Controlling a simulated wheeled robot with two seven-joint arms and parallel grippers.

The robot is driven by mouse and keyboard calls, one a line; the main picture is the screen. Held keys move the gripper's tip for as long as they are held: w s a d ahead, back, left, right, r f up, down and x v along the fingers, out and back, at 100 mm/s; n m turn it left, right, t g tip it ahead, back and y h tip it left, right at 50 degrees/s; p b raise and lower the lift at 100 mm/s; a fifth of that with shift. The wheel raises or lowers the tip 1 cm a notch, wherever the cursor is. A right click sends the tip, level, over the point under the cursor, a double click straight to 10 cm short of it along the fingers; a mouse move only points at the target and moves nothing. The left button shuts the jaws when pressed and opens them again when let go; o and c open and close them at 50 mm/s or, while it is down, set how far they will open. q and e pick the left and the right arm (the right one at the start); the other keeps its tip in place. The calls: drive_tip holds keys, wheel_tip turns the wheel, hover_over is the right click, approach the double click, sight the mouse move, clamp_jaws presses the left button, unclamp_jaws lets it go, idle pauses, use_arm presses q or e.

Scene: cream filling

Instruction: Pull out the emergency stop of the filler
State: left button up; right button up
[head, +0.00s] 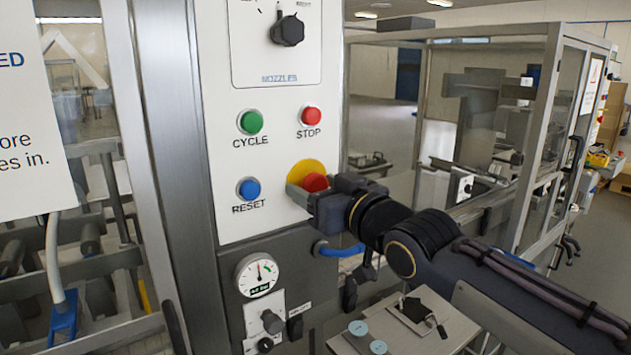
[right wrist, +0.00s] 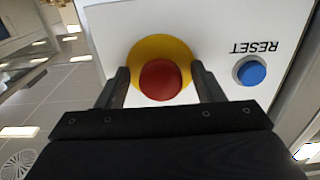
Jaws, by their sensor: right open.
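The emergency stop is a red mushroom button (head: 315,182) on a yellow round plate (head: 297,171), low on the right of the white control panel (head: 224,122). My right gripper (head: 303,190) reaches in from the right and is at the button. In the right wrist view the red button (right wrist: 160,79) sits between the two dark fingers of my right gripper (right wrist: 163,84). The fingers are spread, one on each side, with gaps to the red cap. The yellow plate (right wrist: 176,46) shows behind it. My left gripper is not in view.
On the panel are a green CYCLE button (head: 250,122), a red STOP button (head: 311,116), a blue RESET button (head: 249,189) and a black NOZZLES knob (head: 287,30). A pressure gauge (head: 257,275) sits below.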

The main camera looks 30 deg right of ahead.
drive_tip(key=shift+w, duration=0.35)
clamp_jaws()
drive_tip(key=shift+s+f+b, duration=0.1)
drive_tip(key=shift+s+b, duration=0.55)
drive_tip(key=shift+b, duration=0.1)
unclamp_jaws()
drive_tip(key=shift+s, duration=0.1)
drive_tip(key=s+b, duration=0.2)
drive_tip(key=s, duration=0.5)
drive_tip(key=shift+s+d, duration=0.3)
drive_tip(key=shift+s, duration=0.1)
